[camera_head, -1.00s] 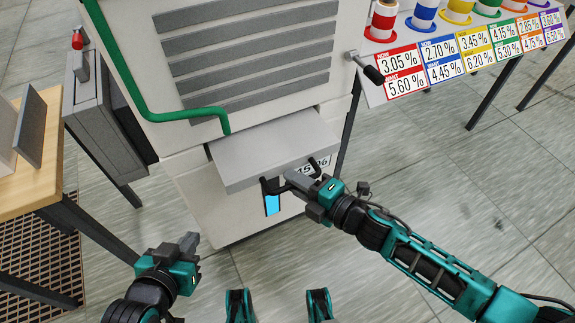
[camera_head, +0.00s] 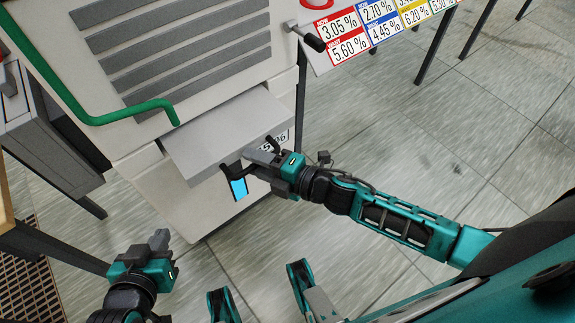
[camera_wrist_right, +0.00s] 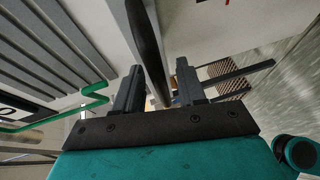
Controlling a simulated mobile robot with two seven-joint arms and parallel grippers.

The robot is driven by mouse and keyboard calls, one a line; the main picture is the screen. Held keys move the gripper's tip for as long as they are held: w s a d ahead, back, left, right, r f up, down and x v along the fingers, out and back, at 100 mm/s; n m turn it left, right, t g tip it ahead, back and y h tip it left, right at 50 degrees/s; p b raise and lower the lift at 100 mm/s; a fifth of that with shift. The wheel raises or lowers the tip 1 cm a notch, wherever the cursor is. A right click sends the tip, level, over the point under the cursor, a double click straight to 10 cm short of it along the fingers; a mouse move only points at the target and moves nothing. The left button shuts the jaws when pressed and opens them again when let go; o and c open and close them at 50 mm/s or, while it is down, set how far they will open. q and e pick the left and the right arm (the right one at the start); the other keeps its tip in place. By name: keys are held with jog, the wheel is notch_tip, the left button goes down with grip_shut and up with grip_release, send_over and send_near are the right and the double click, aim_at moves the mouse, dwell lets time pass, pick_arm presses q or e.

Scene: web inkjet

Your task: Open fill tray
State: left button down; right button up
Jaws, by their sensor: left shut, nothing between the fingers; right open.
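The fill tray (camera_head: 215,125) is a light grey box-like drawer that sticks out from the front of the white machine. Its black handle (camera_head: 231,171) is on the front face, partly hidden by my right gripper (camera_head: 262,154). In the right wrist view the dark handle bar (camera_wrist_right: 147,45) runs between the two fingers of my right gripper (camera_wrist_right: 158,86), which are apart and not closed on it. My left gripper (camera_head: 160,240) is shut and empty, low in the head view, left of and apart from the tray.
The white machine (camera_head: 150,165) has a green pipe (camera_head: 110,116) and a black-ended lever (camera_head: 307,36) above the tray. A blue screen (camera_head: 238,188) sits below the handle. A grey cabinet (camera_head: 50,150) stands at left.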

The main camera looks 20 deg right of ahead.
jog(key=p+v, duration=0.2)
jog(key=v, duration=1)
jog(key=shift+s+d, duration=0.25)
jog(key=shift+s, duration=0.1)
